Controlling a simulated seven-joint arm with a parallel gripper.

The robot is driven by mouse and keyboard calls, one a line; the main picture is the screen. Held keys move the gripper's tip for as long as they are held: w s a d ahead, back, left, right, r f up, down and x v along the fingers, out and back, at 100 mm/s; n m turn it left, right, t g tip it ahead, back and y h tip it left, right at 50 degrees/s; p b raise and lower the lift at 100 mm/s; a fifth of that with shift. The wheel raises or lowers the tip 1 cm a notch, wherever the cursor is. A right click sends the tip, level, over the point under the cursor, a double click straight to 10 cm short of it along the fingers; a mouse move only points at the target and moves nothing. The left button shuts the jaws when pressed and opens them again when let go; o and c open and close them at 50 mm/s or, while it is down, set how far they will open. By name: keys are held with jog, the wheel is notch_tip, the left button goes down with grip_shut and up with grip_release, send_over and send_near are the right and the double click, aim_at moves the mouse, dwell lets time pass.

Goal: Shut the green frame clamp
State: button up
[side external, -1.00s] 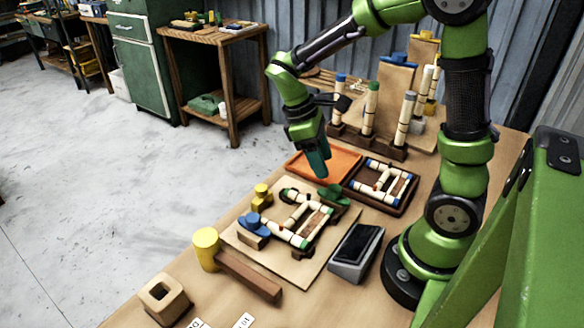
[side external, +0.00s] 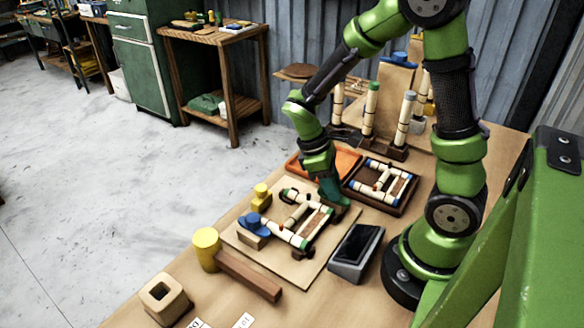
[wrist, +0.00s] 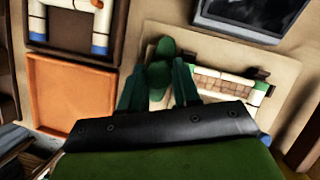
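The green frame clamp (wrist: 160,72) shows in the wrist view as a dark green lever with a rounded end, at the edge of the light work board. My gripper (wrist: 158,88) has one dark green finger on each side of it. The fingers are apart; I cannot tell whether they touch the clamp. In the side view my gripper (side external: 331,198) is down at the clamp and hides most of it. The pale rattan frame (side external: 296,236) lies on the board beside the clamp, and part of it shows in the wrist view (wrist: 230,85). Whether the clamp is shut is unclear.
The blue clamp (side external: 254,222) and yellow clamp (side external: 261,195) stand on the board (side external: 290,266). A grey device with a dark screen (side external: 356,250) is at its right. An orange tray (side external: 300,164) and a dark tray with another frame (side external: 396,208) lie behind. Upright rods stand farther back.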

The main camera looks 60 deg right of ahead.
jog(key=c, duration=0.5)
jog(key=m+y, duration=0.1)
jog(key=m, duration=0.3)
jog(key=shift+d+y, duration=0.1)
jog(key=shift+y, duration=0.2)
jog(key=m+y, duration=0.1)
jog(key=m, duration=0.2)
jog(key=shift+d+m, duration=0.1)
jog(key=shift+m, duration=0.2)
jog(key=m+y, duration=0.1)
jog(key=m, duration=0.1)
jog(key=m+t+y, duration=0.1)
jog(key=m, duration=0.2)
jog(key=shift+d, duration=0.15)
jog(key=m+t+y, duration=0.1)
jog(key=m, duration=0.4)
jog(key=shift+s, duration=0.15)
jog(key=shift+m+t, duration=0.3)
